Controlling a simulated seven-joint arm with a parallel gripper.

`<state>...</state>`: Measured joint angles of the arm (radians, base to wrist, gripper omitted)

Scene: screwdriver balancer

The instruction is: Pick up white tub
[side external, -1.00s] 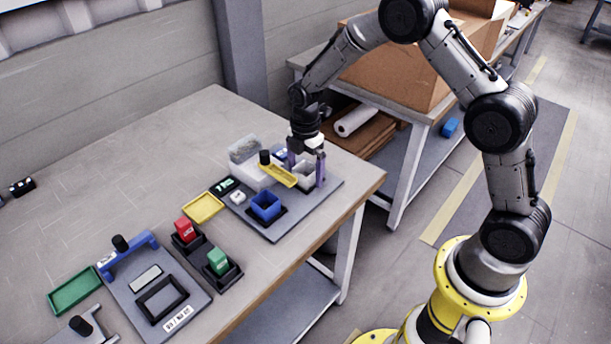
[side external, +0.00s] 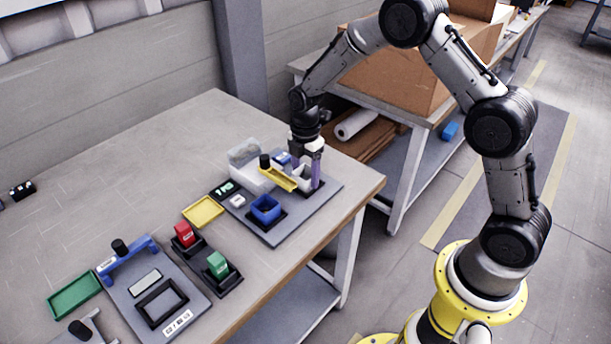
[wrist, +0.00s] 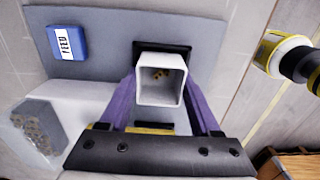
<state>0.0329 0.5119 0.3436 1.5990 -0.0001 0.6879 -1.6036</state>
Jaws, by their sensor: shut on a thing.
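The white tub (wrist: 161,93) is a small square open container with a few yellowish bits inside, seen from above in the wrist view. It is at or just above a black square holder (wrist: 188,48); I cannot tell if it is lifted. My gripper (side external: 306,179) points down with its purple fingers on opposite sides of the tub, shut on it. In the side view the tub (side external: 301,176) is partly hidden by the fingers and the yellow bar.
A yellow bar with a black knob (side external: 281,174) stands close beside the tub. A blue bin (side external: 265,208) is in front on the grey board (side external: 277,235). A clear box (side external: 245,152) is behind. A blue FEED block (wrist: 68,42) lies near the holder.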

